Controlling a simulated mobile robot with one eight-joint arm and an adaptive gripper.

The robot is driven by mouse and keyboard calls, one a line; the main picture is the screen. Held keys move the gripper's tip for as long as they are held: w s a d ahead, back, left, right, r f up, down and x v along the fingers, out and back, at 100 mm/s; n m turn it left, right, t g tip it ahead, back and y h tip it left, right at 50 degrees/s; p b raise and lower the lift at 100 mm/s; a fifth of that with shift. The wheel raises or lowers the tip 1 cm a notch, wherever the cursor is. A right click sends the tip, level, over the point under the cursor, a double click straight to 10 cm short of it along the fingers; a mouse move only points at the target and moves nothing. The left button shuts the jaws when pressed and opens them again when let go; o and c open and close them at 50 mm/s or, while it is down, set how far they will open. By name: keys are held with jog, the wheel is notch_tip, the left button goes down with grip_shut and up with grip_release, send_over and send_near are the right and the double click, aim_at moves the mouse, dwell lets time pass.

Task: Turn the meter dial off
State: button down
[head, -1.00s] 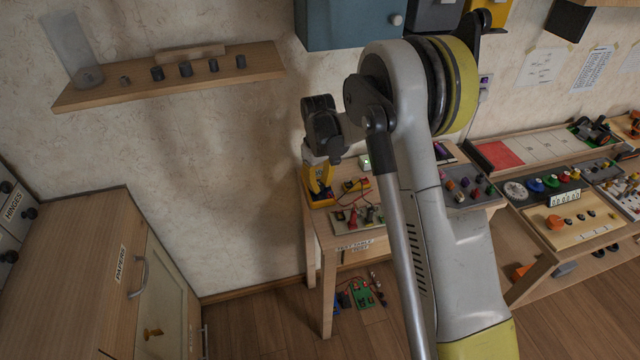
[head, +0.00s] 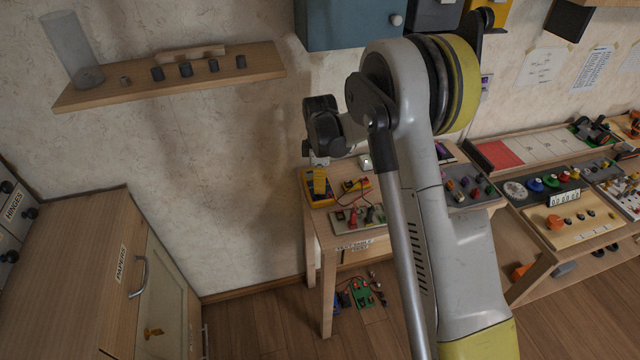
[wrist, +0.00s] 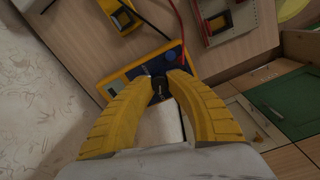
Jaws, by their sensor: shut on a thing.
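The meter (head: 309,199) is a yellow-edged unit with a blue face, on the small wooden table below my arm. In the wrist view the meter (wrist: 118,75) lies just beyond my fingers, and its black dial (wrist: 159,87) shows between the fingertips. My gripper (wrist: 160,80) has two ribbed yellow fingers, shut on the dial from both sides. The dial's markings cannot be read.
A small yellow device (head: 357,185) with red leads lies right of the meter. The wall (head: 250,190) is close to the left.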

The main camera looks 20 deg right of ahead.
jog(key=shift+n, duration=0.5)
jog(key=c, duration=1.2)
grip_release()
notch_tip(320, 180, up, 8)
jog(key=shift+s+f, duration=0.1)
jog(key=shift+f, duration=0.1)
